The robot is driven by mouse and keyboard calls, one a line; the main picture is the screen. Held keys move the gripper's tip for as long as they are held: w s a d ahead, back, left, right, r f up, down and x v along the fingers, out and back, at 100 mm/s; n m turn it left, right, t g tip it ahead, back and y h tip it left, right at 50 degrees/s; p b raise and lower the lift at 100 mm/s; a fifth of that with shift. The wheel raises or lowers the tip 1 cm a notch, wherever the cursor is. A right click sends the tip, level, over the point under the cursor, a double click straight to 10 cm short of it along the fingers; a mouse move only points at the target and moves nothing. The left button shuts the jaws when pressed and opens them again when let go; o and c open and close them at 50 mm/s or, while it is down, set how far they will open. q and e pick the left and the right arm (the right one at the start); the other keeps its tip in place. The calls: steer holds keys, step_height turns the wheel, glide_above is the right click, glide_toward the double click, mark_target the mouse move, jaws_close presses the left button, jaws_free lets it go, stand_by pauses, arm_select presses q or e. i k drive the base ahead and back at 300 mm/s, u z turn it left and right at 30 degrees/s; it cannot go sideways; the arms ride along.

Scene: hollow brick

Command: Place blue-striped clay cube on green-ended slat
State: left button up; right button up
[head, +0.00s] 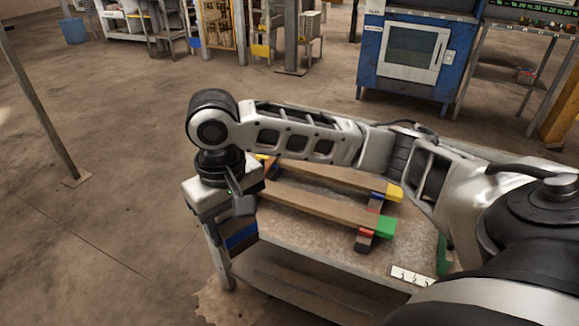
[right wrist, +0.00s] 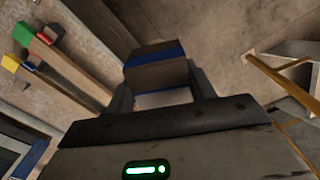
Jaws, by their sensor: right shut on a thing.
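The clay cube with a blue stripe (right wrist: 157,62) is between the fingers of my right gripper (right wrist: 160,88) in the right wrist view. In the head view my right gripper (head: 238,218) points down at the table's left end, shut on the cube (head: 241,238), which is partly hidden. The green-ended slat (head: 320,207) lies right of the gripper, its green end at the right, resting on a small block. It also shows at the upper left of the right wrist view (right wrist: 75,72). The cube is apart from the slat. My left gripper is out of view.
A yellow-ended slat (head: 335,178) lies behind, roughly parallel, partly hidden by my right arm. Both are on a worn table (head: 330,250) with a lower shelf. A white marked card (head: 411,277) lies near the table's front right. Open floor lies left.

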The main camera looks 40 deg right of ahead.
mark_target(329, 205)
steer(key=z, duration=0.75)
steer(key=i, duration=1)
steer(key=z, duration=0.95)
